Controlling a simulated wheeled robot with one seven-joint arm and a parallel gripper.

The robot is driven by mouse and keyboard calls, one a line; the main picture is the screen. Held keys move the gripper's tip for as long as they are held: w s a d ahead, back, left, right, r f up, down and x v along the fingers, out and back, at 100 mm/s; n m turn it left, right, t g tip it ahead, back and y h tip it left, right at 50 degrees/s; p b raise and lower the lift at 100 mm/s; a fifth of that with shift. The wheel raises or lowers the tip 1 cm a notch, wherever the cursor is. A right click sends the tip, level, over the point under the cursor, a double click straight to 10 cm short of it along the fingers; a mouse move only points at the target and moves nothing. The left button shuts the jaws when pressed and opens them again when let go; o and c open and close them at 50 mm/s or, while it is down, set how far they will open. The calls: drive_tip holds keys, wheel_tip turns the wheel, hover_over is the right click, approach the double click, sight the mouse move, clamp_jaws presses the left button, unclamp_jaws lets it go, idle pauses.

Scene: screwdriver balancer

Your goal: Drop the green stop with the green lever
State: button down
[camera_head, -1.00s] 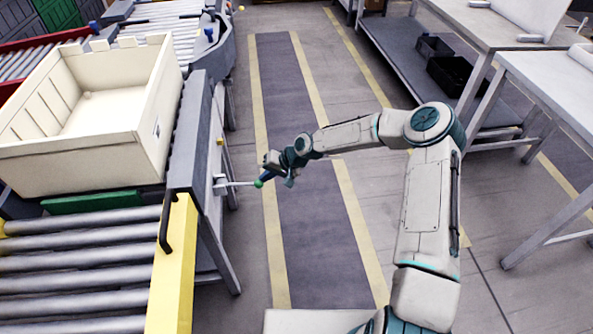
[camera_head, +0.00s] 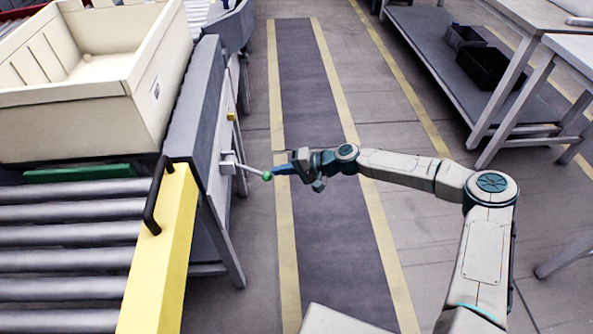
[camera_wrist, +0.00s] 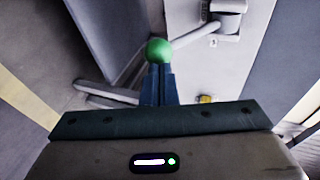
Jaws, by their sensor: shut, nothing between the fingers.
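The green lever is a pale rod (camera_head: 248,169) on the side of the conveyor frame, ending in a green ball knob (camera_head: 267,176). The rod slopes down from its mount toward the aisle. My gripper (camera_head: 277,171) is shut and empty, its blue fingertips right at the knob. In the wrist view the knob (camera_wrist: 158,51) sits just beyond the closed fingertips (camera_wrist: 158,70); whether they touch cannot be told. The green stop (camera_head: 75,173) is a bar across the conveyor, between the cream tote (camera_head: 95,121) and the bare rollers. The tote hides part of its surroundings.
Bare rollers (camera_head: 65,238) and a yellow side rail (camera_head: 160,250) with a black handle (camera_head: 157,196) lie in front of the stop. A small yellow knob (camera_head: 231,117) is on the frame beyond the lever. The aisle floor (camera_head: 325,230) is free. Benches stand at right.

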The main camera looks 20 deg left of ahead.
drive_tip(key=shift+s+f, duration=0.15)
drive_tip(key=shift+f, duration=0.05)
idle(0.4)
drive_tip(key=w+r+p+v, duration=0.1)
drive_tip(key=v, duration=1.3)
drive_tip(key=shift+w+a, duration=0.2)
drive_tip(key=shift+a, duration=0.3)
